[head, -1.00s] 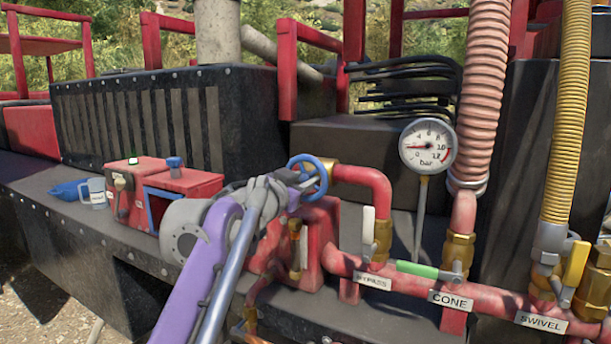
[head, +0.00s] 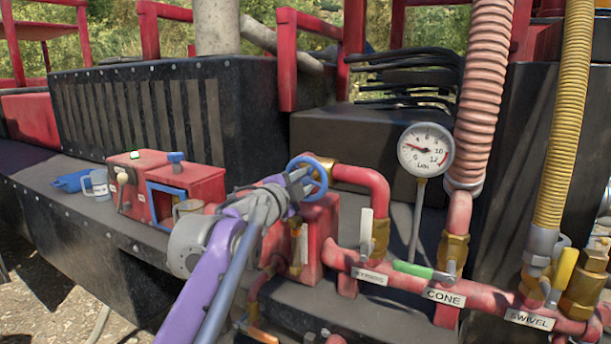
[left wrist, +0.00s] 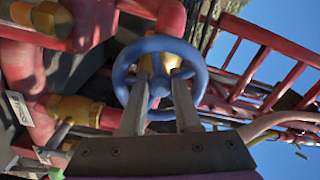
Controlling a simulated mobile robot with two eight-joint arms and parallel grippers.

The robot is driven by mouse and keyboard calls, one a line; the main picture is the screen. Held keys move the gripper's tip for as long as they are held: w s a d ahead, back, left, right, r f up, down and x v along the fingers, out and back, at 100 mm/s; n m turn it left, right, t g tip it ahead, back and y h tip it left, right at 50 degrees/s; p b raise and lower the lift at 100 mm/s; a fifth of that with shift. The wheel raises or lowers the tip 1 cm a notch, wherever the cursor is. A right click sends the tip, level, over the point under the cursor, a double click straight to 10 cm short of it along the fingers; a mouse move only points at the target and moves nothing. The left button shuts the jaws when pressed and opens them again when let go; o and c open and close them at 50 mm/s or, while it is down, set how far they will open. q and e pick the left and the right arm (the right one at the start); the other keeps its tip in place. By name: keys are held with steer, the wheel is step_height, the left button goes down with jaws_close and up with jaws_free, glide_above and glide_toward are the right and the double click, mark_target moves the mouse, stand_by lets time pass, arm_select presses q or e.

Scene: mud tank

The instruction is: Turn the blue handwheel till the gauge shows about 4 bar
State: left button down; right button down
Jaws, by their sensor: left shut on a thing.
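The blue handwheel (head: 321,172) sits on the brass and red pipe fitting in the middle of the head view. My left gripper (head: 302,182) is at the wheel. In the left wrist view the wheel (left wrist: 121,72) faces the camera, and the two fingers of my left gripper (left wrist: 165,75) reach across its rim towards the hub, shut on the wheel. The round white gauge (head: 441,138) stands to the right of the wheel. Its red needle points left and slightly up, below the 4 mark; the small scale is hard to read exactly. My right gripper is out of view.
A red pipe (head: 375,188) bends down beside the wheel. The manifold carries BYPASS, CONE (head: 443,296) and SWIVEL labels and a green lever (head: 412,269). A red box (head: 203,187) and a mug (head: 99,188) stand on the ledge at left.

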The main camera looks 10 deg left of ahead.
arm_select(q)
steer(key=shift+m, duration=0.9)
steer(key=shift+p, duration=0.3)
steer(key=c, duration=0.9)
jaws_free()
steer(key=shift+s, duration=0.1)
steer(key=shift+s+a, duration=0.15)
steer(key=shift+s, duration=0.15)
steer(key=b+v, duration=0.2)
steer(key=v, duration=0.8)
